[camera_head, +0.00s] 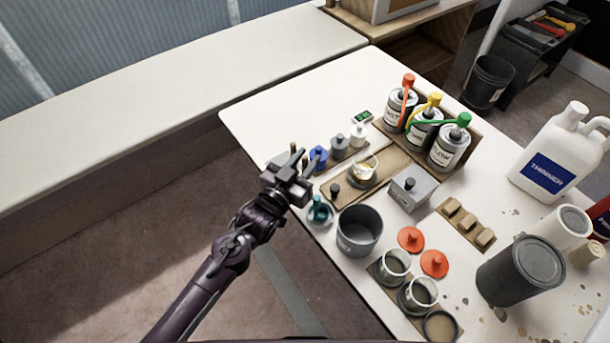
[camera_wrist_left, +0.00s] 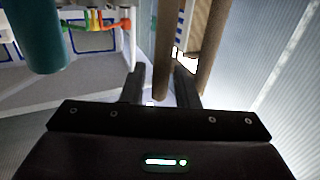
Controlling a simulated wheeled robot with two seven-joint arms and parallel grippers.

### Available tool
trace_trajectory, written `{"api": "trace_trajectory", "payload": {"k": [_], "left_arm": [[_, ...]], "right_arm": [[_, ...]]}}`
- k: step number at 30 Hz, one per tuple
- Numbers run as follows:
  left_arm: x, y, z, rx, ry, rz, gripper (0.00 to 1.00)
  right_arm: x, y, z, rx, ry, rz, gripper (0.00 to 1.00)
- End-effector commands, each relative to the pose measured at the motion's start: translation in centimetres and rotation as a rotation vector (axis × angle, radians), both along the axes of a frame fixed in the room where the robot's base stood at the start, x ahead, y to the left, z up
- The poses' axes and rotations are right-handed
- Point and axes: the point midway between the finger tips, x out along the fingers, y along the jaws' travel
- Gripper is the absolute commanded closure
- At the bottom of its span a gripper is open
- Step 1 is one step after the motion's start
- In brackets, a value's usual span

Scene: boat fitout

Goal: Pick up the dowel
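My left gripper (camera_head: 303,160) is over the near left edge of the white table, beside the small bottles. In the left wrist view its two dark fingers (camera_wrist_left: 161,85) are apart. A brown dowel (camera_wrist_left: 163,45) stands between or just beyond them, with a gap to the left finger and close to the right one. A second brown rod (camera_wrist_left: 212,45) is to the right, outside the fingers. In the head view a thin brown stick top (camera_head: 293,148) shows beside the gripper; the gripper hides its lower part. My right gripper is not in view.
A teal-handled thing (camera_head: 318,209) stands near the gripper and shows large in the wrist view (camera_wrist_left: 38,35). A blue bottle (camera_head: 318,157), a grey pot (camera_head: 359,231) and a grey box (camera_head: 411,188) are close by. The table's far left corner (camera_head: 270,110) is clear.

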Motion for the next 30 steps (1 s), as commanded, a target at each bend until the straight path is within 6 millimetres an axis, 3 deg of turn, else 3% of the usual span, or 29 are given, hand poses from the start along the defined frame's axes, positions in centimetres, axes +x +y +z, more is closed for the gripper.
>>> {"api": "trace_trajectory", "payload": {"k": [1, 6, 20, 26, 30], "left_arm": [[0.0, 0.0, 0.0, 0.000, 0.000, 0.000, 0.79], [0.0, 0.0, 0.0, 0.000, 0.000, 0.000, 1.00], [0.0, 0.0, 0.7, 0.000, -0.001, 0.000, 1.00], [0.0, 0.0, 3.4, 0.000, -0.004, 0.000, 1.00], [0.0, 0.0, 6.3, -0.002, -0.006, 0.000, 1.00]], "right_arm": [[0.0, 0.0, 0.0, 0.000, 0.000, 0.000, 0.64], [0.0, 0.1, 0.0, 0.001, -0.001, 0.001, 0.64], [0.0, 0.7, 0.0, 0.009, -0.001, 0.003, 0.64], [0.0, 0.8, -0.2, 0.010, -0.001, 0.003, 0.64], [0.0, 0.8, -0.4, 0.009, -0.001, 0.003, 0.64]]}}
